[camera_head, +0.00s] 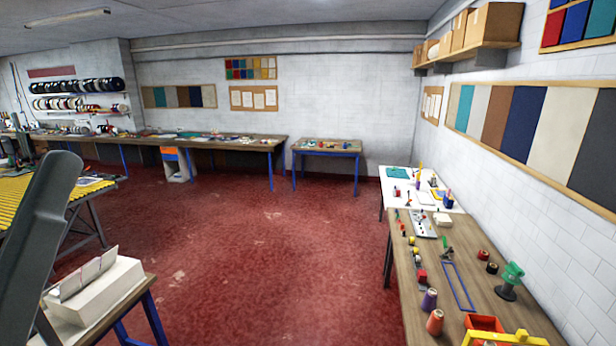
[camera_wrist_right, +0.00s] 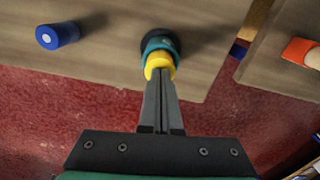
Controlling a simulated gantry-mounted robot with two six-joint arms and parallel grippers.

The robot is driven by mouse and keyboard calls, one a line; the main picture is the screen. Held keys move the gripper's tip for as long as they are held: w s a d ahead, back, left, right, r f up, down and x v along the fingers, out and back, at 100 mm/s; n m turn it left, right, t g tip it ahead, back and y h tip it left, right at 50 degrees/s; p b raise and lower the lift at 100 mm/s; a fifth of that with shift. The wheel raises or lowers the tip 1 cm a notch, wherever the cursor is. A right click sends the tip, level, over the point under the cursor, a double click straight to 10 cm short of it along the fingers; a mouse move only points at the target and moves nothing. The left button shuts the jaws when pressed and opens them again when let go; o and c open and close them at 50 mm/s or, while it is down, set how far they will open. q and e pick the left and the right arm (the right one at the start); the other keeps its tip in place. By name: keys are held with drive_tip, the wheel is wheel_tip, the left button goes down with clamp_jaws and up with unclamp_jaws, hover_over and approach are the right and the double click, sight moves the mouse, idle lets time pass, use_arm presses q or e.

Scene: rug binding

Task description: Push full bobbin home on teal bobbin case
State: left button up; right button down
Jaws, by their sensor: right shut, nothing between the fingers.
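The teal bobbin case (camera_wrist_right: 160,45) sits on a dark round base at the edge of a wooden bench, in the right wrist view. A yellow bobbin (camera_wrist_right: 157,64) is at its near end, partly covered by my fingers. My right gripper (camera_wrist_right: 159,74) is shut and empty, with its fingertips at the yellow bobbin's near face. I cannot tell whether they touch it or how deep the bobbin sits. I cannot pick out the case in the head view. A dark grey part of my own arm is at the left there, and the left gripper's fingers do not show.
The head view shows a wooden bench (camera_head: 415,285) with thread cones, an orange bin (camera_head: 483,323) and a green stand (camera_head: 511,275). The red floor is open.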

drive_tip(key=shift+f, duration=0.1)
idle(0.3)
wheel_tip(320, 180, up, 3)
drive_tip(key=p, duration=0.3)
